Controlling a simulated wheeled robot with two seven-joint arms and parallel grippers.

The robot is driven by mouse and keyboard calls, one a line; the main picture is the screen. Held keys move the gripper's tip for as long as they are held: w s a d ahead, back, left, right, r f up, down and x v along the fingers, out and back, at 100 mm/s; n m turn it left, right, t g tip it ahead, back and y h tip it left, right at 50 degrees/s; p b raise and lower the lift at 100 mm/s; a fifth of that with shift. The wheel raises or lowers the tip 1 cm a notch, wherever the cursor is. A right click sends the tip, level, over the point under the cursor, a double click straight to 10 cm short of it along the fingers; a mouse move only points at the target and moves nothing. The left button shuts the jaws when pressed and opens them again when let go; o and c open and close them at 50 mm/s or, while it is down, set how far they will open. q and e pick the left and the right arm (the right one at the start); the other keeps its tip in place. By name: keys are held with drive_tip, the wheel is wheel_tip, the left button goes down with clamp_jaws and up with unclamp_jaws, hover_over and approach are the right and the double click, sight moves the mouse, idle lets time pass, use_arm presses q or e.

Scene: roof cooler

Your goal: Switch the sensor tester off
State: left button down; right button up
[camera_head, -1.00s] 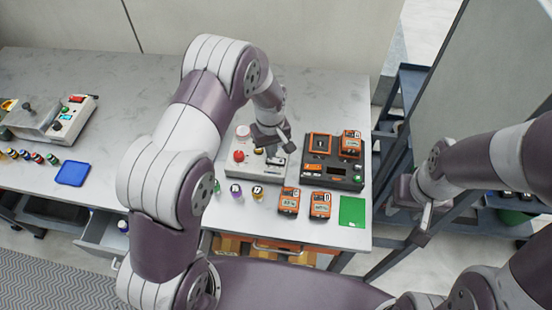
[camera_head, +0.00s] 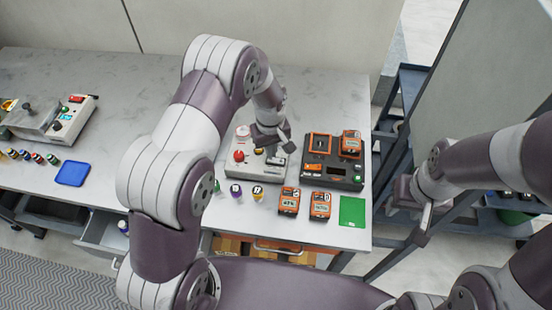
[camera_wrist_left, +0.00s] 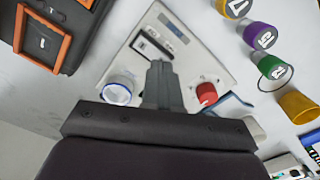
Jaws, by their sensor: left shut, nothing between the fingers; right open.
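A pale box (camera_head: 238,174) with a red knob (camera_head: 239,156) stands on the bench under my left gripper (camera_head: 284,146). In the left wrist view, the box (camera_wrist_left: 215,68) shows a black switch-like part (camera_wrist_left: 150,47), a small display, the red knob (camera_wrist_left: 205,93) and a clear round cup (camera_wrist_left: 117,92). My left gripper (camera_wrist_left: 161,66) is shut and empty, its tips just beside the black part; contact cannot be told. A dark box (camera_head: 347,172) with orange units stands to the right. Which box is the sensor tester, I cannot tell for sure. My right gripper (camera_head: 424,222) is open, off the bench.
Two orange handheld meters (camera_head: 289,201) and a green mat (camera_head: 352,211) lie at the front edge. Small coloured vials (camera_head: 236,190) stand before the pale box. A blue tray (camera_head: 72,173) and another device (camera_head: 72,118) are at the left. An open drawer (camera_head: 105,236) juts out below.

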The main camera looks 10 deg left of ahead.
use_arm(q)
drive_tip(key=shift+f+b, duration=0.65)
drive_tip(key=shift+f, duration=0.25)
idle(0.7)
wheel_tip(320, 180, up, 7)
drive_tip(key=p, duration=0.5)
drive_tip(key=shift+p, duration=0.3)
